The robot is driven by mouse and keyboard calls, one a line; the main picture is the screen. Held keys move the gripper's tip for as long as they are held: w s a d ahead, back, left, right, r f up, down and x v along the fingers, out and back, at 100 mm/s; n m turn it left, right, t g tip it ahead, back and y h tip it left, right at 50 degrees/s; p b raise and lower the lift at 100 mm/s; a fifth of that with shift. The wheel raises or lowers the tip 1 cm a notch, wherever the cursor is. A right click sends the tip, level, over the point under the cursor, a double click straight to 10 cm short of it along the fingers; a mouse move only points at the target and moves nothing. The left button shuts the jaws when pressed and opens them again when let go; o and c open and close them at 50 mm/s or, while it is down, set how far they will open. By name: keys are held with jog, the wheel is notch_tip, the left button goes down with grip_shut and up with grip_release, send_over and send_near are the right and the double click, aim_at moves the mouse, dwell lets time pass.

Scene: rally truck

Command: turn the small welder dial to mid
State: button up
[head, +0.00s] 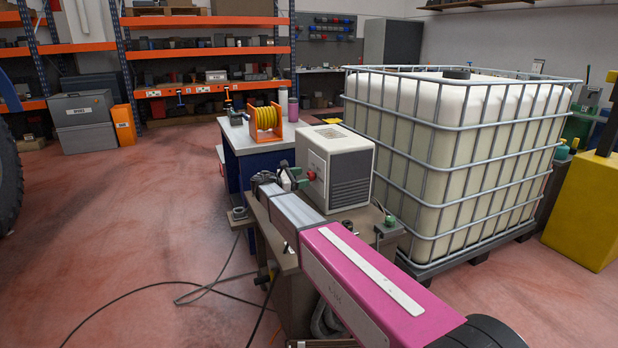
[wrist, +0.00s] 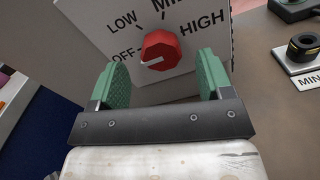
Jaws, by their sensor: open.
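The small welder (head: 325,145) is a white box with a dark grille on the bench. Its red dial (wrist: 158,46) is on the labelled face, and it also shows in the head view (head: 311,176). The dial's white pointer mark points left and slightly down, near OFF. LOW, a partly cut-off MID and HIGH are printed around it. My gripper (wrist: 163,62) is open, with its green fingers on the left and right of the dial and gaps on both sides. In the head view my gripper (head: 288,180) is close to the dial side of the welder.
The bench (head: 350,222) carries a black and yellow ring (wrist: 303,46) and a label card (wrist: 305,78) to the right. An orange reel (head: 264,120) stands on the table behind. A caged white tank (head: 450,150) is close on the right. Cables lie on the open floor at left.

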aim_at(308, 176)
jog(key=shift+x, duration=1.95)
jog(key=shift+c, duration=0.3)
jog(key=c, duration=0.9)
jog(key=shift+o, duration=0.2)
